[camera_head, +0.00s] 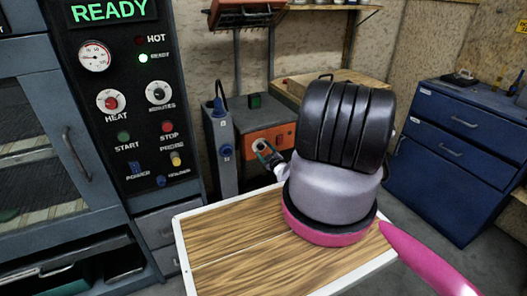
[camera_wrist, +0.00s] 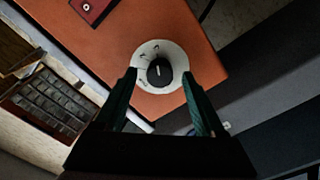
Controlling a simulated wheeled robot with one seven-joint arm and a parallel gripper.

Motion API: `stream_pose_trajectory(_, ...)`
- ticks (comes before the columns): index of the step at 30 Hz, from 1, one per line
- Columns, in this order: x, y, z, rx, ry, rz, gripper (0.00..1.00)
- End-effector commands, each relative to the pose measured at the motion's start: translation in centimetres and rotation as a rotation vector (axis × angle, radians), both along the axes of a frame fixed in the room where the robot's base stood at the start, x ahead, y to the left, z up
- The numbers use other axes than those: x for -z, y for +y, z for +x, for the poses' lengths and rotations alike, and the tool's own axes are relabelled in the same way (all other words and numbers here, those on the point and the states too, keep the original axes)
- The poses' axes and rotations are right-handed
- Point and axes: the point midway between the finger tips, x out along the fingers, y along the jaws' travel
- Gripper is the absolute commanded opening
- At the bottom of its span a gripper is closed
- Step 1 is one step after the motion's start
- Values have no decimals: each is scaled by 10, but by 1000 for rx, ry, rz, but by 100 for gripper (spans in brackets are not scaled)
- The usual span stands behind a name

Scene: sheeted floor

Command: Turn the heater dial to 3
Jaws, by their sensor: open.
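The heater is an orange-fronted box (camera_head: 282,134) at the middle of the head view; its orange face (camera_wrist: 110,40) fills the upper wrist view. The heater dial is a black knob (camera_wrist: 160,73) on a round white plate with small dark marks, too small to read surely. A white line on the knob points roughly to the top of the wrist view. My gripper (camera_wrist: 159,80) is open, its two green fingers on either side of the knob, not closed on it. In the head view my gripper (camera_head: 267,153) is at the heater's front and partly hides the dial.
A red switch plate (camera_wrist: 92,8) sits on the heater face. A grey upright box (camera_head: 221,150) stands left of the heater. A control panel (camera_head: 130,110) with other dials is at left. A wood-topped table (camera_head: 230,240) is in front; blue drawers (camera_head: 460,150) stand right.

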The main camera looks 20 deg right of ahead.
Motion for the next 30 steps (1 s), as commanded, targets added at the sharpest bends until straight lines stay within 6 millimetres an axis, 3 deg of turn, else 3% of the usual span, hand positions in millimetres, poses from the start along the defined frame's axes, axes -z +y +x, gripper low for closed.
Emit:
stream_pose_trajectory(5, 1, -1, -18, 1, 2, 1, 72)
stream_pose_trajectory(12, 1, -3, -67, 3, 3, 3, 72)
stream_pose_trajectory(18, 1, -4, -97, 2, 2, 2, 72)
stream_pose_trajectory(30, 0, -4, -108, 1, 1, 0, 72)
